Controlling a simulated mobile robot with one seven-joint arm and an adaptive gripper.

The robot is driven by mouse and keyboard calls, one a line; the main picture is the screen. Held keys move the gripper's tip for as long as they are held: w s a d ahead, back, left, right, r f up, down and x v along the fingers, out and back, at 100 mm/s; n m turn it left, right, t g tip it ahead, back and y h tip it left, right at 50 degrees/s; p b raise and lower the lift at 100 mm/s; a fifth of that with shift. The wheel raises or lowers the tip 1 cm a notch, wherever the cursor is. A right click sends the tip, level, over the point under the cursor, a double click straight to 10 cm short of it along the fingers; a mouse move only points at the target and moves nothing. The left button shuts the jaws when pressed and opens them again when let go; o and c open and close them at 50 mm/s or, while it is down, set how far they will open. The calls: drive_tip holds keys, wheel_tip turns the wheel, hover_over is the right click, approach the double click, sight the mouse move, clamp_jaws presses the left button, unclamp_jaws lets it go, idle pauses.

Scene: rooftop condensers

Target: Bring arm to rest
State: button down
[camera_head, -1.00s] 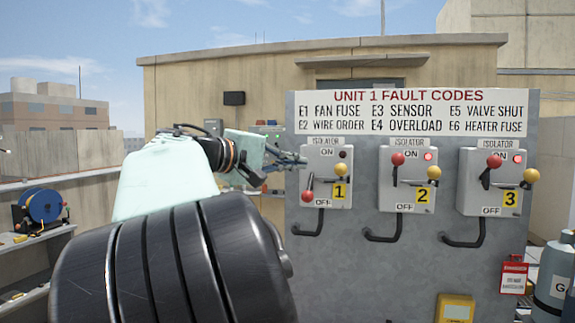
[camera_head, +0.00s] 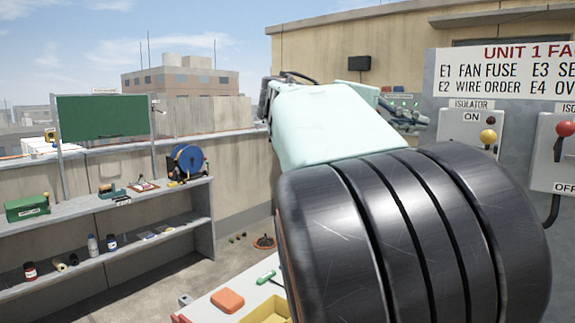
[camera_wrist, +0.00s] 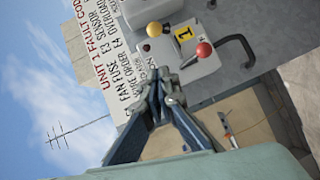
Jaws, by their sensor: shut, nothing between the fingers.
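My arm reaches from the lower right of the head view towards the fault-code panel. My gripper (camera_head: 410,118) shows small beyond the pale arm link, near the left edge of the panel. In the wrist view its fingers (camera_wrist: 166,90) are together and empty. The isolator 1 box (camera_wrist: 188,62) lies just beyond the fingertips in that view, with its red knob (camera_wrist: 204,50), yellow knob (camera_wrist: 155,29) and yellow number plate (camera_wrist: 184,34). I cannot tell whether the fingers touch the box. In the head view, my arm hides the lower part of this box.
A two-level shelf (camera_head: 100,206) stands at left, with a blue cable reel (camera_head: 187,160) and several small items. A green board (camera_head: 103,117) rises behind it. An orange item (camera_head: 227,300) lies on a surface at the bottom. Open floor shows between shelf and arm.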

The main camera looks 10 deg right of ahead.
wheel_tip(320, 180, down, 11)
drive_tip(key=s+d+n+y, duration=0.1)
drive_tip(key=s+d+y, duration=0.1)
drive_tip(key=d+y, duration=0.15)
drive_tip(key=s+a+f+t+y, duration=0.1)
drive_tip(key=s+a+f+y, duration=0.15)
drive_tip(key=f, duration=0.35)
drive_tip(key=s+a+f+t+y, duration=0.1)
drive_tip(key=s+a+f+y, duration=0.1)
drive_tip(key=a+f+y, duration=0.35)
drive_tip(key=s+a+f+t+y, duration=0.1)
drive_tip(key=s+a+f+y, duration=0.1)
drive_tip(key=s+a+f, duration=0.6)
drive_tip(key=s+a+f+t+y, duration=0.1)
drive_tip(key=s+a+f+y, duration=0.2)
drive_tip(key=s+a+f, duration=0.5)
wheel_tip(320, 180, up, 15)
drive_tip(key=w+a+p, duration=0.2)
drive_tip(key=p, duration=1)
drive_tip(key=shift+m, duration=0.4)
drive_tip(key=shift+w, duration=0.15)
